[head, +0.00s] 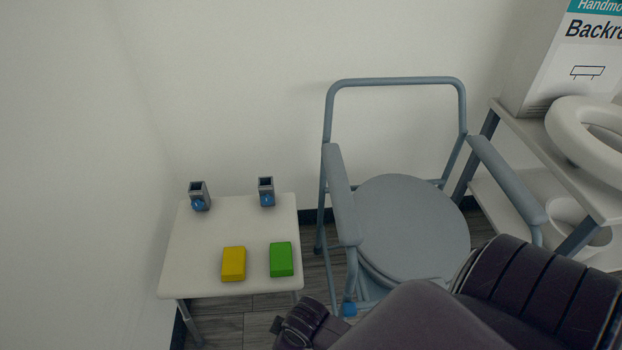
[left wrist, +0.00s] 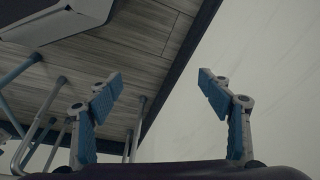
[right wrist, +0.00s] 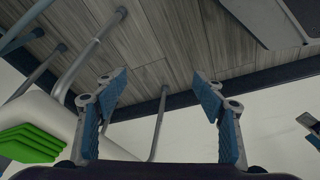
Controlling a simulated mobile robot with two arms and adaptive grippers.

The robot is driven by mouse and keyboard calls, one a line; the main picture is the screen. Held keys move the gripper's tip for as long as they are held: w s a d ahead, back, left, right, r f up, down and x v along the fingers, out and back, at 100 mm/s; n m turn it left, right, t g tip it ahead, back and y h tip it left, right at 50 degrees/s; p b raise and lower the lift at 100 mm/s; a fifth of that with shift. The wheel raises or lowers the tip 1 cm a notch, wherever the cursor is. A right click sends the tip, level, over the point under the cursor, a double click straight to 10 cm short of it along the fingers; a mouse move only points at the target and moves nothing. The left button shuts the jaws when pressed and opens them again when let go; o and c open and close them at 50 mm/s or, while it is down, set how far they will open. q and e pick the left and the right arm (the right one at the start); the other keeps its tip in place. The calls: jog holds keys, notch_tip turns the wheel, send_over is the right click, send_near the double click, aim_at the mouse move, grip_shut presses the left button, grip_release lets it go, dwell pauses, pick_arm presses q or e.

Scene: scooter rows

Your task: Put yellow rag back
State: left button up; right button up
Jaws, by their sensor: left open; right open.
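The yellow rag (head: 233,263), a folded block, lies near the front edge of the small white table (head: 200,236) in the head view. A green rag (head: 281,259) lies just to its right, apart from it. The green rag also shows at the left edge of the right wrist view (right wrist: 30,145); the yellow one does not show there. My right gripper (right wrist: 161,82) is open with nothing between its fingers. My left gripper (left wrist: 160,82) is open and empty, with floor and wall behind it.
Two grey-and-blue fittings (head: 199,196) (head: 266,191) stand at the table's back. A grey commode chair (head: 410,235) stands right of the table. Further right, a shelf (head: 560,157) holds a box (head: 563,60) and a white seat ring (head: 566,125). My dark arm covers the lower right.

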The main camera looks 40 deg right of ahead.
jog(key=s+d+f+m, duration=0.2)
jog(key=s+d+m, duration=0.1)
jog(key=s+d, duration=0.1)
jog(key=shift+s+d+m+h, duration=0.2)
jog(key=shift+s+m+h, duration=0.2)
jog(key=shift+s, duration=0.45)
